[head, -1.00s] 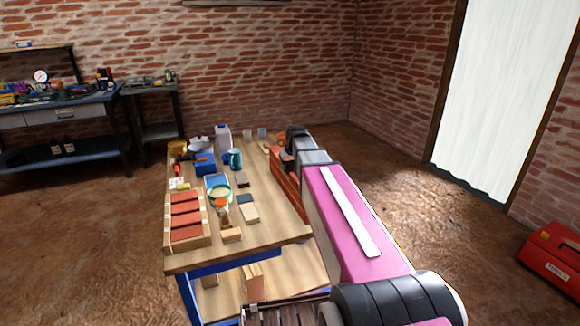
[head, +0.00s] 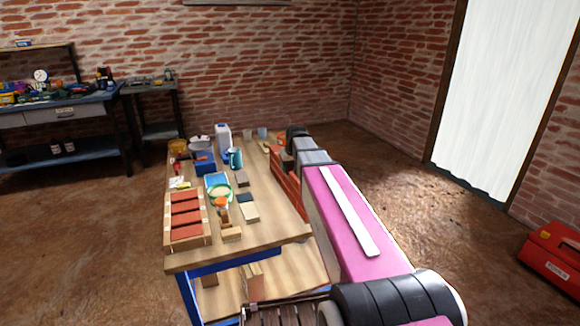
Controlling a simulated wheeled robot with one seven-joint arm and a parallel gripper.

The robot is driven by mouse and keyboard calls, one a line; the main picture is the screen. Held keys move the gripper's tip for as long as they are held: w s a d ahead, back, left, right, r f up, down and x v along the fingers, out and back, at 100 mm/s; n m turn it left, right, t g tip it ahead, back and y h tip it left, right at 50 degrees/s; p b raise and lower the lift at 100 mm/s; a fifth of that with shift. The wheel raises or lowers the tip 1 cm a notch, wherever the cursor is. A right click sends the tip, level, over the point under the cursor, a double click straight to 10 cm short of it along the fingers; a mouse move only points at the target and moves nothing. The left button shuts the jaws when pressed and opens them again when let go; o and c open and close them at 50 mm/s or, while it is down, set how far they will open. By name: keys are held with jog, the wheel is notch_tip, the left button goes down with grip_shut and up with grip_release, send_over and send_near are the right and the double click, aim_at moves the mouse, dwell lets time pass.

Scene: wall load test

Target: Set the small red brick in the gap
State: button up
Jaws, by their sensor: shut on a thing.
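A low red brick wall (head: 287,188) stands along the right side of the wooden table, partly hidden by my pink arm. My gripper (head: 285,152) is at the far end of the wall, small in the picture and largely covered by my own wrist. It is shut on a small red brick (head: 278,142), of which only a little shows at the wall's far end. I cannot tell whether this brick touches the wall. The gap is hidden from this view.
A wooden tray (head: 207,220) with several red bricks stands at the table's near left. Wood blocks (head: 249,212), an orange-topped bottle (head: 221,208), a blue tray (head: 216,180), a blue box (head: 205,164) and a white jug (head: 223,138) crowd the left and middle. The near right tabletop (head: 270,232) is clear.

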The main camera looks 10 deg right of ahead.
jog(key=shift+f, duration=0.1)
jog(key=o, duration=1.2)
jog(key=shift+o, duration=0.2)
jog(key=shift+r, duration=4)
